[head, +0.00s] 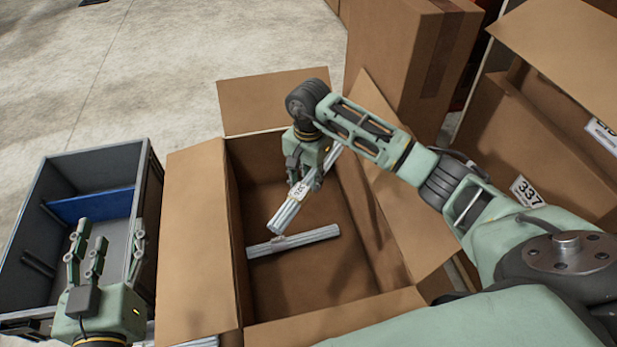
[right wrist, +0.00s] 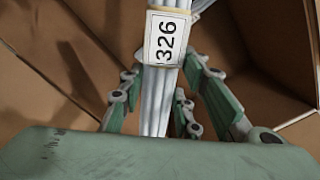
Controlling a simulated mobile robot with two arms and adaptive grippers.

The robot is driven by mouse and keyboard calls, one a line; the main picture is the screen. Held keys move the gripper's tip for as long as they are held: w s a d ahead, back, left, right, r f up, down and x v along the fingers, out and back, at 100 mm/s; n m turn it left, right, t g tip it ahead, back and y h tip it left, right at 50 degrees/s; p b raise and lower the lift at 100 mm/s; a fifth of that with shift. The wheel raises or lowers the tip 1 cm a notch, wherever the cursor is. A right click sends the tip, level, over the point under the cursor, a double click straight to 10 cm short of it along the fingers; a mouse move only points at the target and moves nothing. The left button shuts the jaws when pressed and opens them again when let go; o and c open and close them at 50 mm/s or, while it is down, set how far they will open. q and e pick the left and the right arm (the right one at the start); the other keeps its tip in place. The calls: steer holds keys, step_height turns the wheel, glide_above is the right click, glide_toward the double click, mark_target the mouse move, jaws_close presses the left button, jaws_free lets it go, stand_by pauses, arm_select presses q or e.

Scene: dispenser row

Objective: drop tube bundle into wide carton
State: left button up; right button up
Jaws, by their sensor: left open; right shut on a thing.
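The wide carton (head: 188,262) stands open in the middle of the head view with its flaps folded out. My right gripper (head: 300,186) reaches in over the carton and is shut on a tube bundle (head: 284,216), white tubes with a label. The held bundle (right wrist: 158,98) also shows in the right wrist view, its label reading 326, between the fingers of my right gripper (right wrist: 160,112). The held bundle is tilted. Another tube bundle (head: 294,241) lies inside the carton on its floor. My left gripper (head: 104,250) is open and empty at the lower left, over the grey bin.
The grey bin (head: 28,213) with a blue divider (head: 92,205) stands left of the carton. A tall closed carton (head: 392,62) stands behind. More open cartons, one labelled 337 (head: 527,191), stand at the right. Concrete floor is free at the upper left.

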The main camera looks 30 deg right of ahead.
mark_target(308, 179)
steer(key=o, duration=1.3)
step_height(308, 179, up, 12)
